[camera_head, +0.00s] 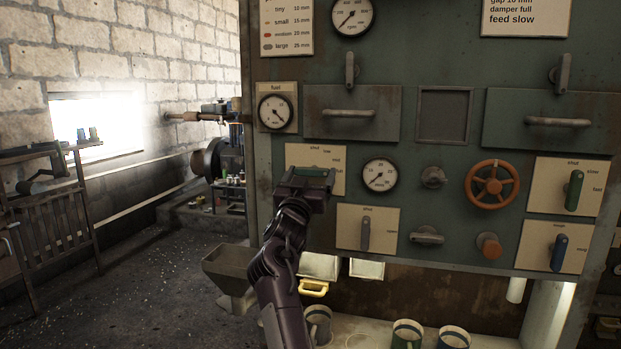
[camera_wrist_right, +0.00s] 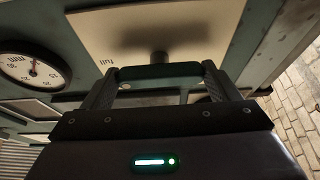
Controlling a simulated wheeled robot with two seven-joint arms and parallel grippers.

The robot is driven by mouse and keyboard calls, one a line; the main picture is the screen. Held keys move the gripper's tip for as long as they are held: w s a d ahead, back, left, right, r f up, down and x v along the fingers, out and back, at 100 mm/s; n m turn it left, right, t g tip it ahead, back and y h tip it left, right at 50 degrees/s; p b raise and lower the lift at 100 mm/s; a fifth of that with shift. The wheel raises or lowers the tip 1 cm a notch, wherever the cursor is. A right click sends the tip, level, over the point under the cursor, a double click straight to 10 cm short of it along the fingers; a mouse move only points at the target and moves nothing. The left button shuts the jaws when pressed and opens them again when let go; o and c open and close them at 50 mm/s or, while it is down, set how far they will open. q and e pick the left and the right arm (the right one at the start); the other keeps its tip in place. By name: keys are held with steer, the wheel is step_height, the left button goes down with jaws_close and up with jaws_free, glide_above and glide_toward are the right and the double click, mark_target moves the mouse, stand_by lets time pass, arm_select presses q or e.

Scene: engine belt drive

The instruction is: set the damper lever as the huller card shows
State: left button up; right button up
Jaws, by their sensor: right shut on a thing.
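The huller card (camera_head: 525,14), partly cut off at the top right of the head view, reads "damper full" and "feed slow", with a gap line above. The damper lever (camera_head: 316,172) has a green handle on a cream plate (camera_head: 299,154) marked shut, low, mid and full. My right gripper (camera_head: 308,178) is at this plate, shut on the green handle. In the right wrist view the handle (camera_wrist_right: 160,71) lies crosswise between the fingers, one end near the word "full" (camera_wrist_right: 105,62). The gripper hides part of the plate in the head view. My left gripper is not in view.
Right of the plate are a round dial (camera_head: 379,175), a grey knob (camera_head: 433,177) and an orange handwheel (camera_head: 492,184). Another lever (camera_head: 366,233) is below, and a green lever (camera_head: 574,190) and a blue lever (camera_head: 559,252) are farther right. A hopper (camera_head: 231,270) stands at lower left.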

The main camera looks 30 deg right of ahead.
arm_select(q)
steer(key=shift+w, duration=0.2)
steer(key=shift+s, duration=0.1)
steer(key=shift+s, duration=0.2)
arm_select(e)
steer(key=o, duration=0.9)
steer(key=shift+a+f, duration=0.1)
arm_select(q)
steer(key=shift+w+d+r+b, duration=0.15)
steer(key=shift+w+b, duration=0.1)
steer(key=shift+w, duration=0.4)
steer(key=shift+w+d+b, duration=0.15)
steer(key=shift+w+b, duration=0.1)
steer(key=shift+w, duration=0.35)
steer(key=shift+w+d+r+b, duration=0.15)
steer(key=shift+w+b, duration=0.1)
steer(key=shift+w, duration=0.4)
arm_select(e)
steer(key=v, duration=0.7)
steer(key=shift+s+a, duration=0.2)
steer(key=shift+a, duration=0.05)
